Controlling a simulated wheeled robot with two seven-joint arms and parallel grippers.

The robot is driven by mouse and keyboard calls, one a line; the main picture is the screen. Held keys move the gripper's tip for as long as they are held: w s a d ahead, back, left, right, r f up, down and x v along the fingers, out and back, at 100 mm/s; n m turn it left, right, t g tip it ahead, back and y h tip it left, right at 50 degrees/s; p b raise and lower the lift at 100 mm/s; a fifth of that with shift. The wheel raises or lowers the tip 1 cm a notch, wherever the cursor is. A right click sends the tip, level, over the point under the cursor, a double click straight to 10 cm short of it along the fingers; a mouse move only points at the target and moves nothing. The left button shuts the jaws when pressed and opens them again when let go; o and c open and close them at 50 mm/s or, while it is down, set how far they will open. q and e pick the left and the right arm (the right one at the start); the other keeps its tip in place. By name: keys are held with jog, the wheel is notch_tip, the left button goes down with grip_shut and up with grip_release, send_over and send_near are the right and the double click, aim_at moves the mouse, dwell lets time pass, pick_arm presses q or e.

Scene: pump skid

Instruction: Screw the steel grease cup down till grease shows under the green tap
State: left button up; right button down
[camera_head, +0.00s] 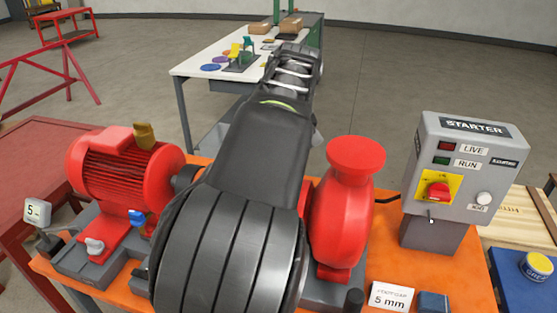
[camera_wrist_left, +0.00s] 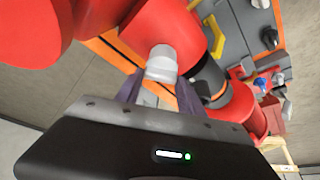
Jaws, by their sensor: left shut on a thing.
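The steel grease cup (camera_wrist_left: 162,62) is a pale, rounded cap against a red housing in the left wrist view. My left gripper (camera_wrist_left: 160,92) has a finger on either side of its lower part and is shut on it. In the head view my left arm crosses the middle of the skid and hides the cup and the gripper. I cannot make out the green tap or any grease in either view. My right gripper is in neither view.
A red motor (camera_head: 125,175) stands left of my arm and a red pump (camera_head: 345,215) right of it, on an orange skid (camera_head: 445,260). A grey starter box (camera_head: 465,170) stands at the right. A white-topped table (camera_head: 210,65) is behind, with open floor around it.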

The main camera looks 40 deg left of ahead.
pick_arm(q)
jog(key=m+t+h, duration=0.1)
jog(key=m, duration=0.3)
jog(key=shift+s+a+m+b, duration=0.1)
jog(key=shift+m+b, duration=0.3)
jog(key=o, duration=1.4)
jog(key=shift+c, duration=0.2)
jog(key=v, duration=0.7)
jog(key=shift+s+r, duration=0.25)
jog(key=shift+r, duration=0.1)
